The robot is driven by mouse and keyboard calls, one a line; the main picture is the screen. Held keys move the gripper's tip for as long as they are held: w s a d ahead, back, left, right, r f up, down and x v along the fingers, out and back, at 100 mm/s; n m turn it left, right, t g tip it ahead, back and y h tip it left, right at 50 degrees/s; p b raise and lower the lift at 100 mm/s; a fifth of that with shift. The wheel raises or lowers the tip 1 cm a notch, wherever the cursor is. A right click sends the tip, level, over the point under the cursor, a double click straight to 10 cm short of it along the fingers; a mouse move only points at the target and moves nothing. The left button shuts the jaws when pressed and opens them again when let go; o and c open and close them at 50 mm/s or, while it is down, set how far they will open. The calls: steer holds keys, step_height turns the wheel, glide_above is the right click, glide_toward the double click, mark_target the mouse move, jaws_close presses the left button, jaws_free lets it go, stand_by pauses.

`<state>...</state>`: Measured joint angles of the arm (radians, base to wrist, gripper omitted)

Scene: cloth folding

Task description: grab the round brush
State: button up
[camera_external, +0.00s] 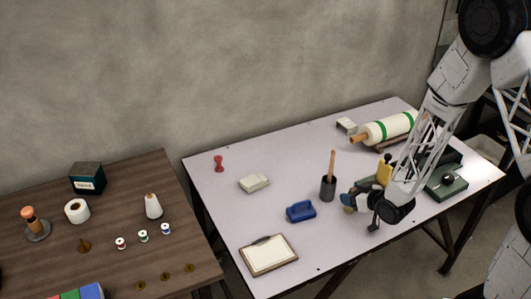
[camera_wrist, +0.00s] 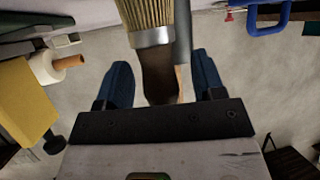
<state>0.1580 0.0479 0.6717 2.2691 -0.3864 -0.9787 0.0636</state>
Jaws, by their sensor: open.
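The round brush (camera_wrist: 152,38) has pale bristles, a silvery metal collar and a dark brown handle. In the wrist view its bristles run off the top edge and its handle reaches down between my two blue fingers. My gripper (camera_wrist: 160,62) is open, with a visible gap between each finger and the handle. In the external view my gripper (camera_external: 356,197) is low over the right part of the pale table, just right of a dark cup. A small tan patch by the fingers may be the brush; most of it is hidden there.
The dark cup (camera_external: 328,189) holds a wooden-handled stick. A blue object (camera_external: 300,211) and a clipboard (camera_external: 268,256) lie left of my gripper. A yellow object (camera_external: 384,170), a green-banded roll (camera_external: 390,128) and a dark green box (camera_external: 446,185) are close by. The table's middle left is mostly clear.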

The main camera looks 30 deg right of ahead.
mark_target(354, 189)
steer(key=c, duration=1)
steer(key=shift+r, duration=0.2)
steer(key=shift+r, duration=1.65)
steer(key=s+r, duration=0.1)
steer(key=s, duration=1.5)
steer(key=shift+a+r, duration=0.15)
steer(key=shift+a, duration=0.3)
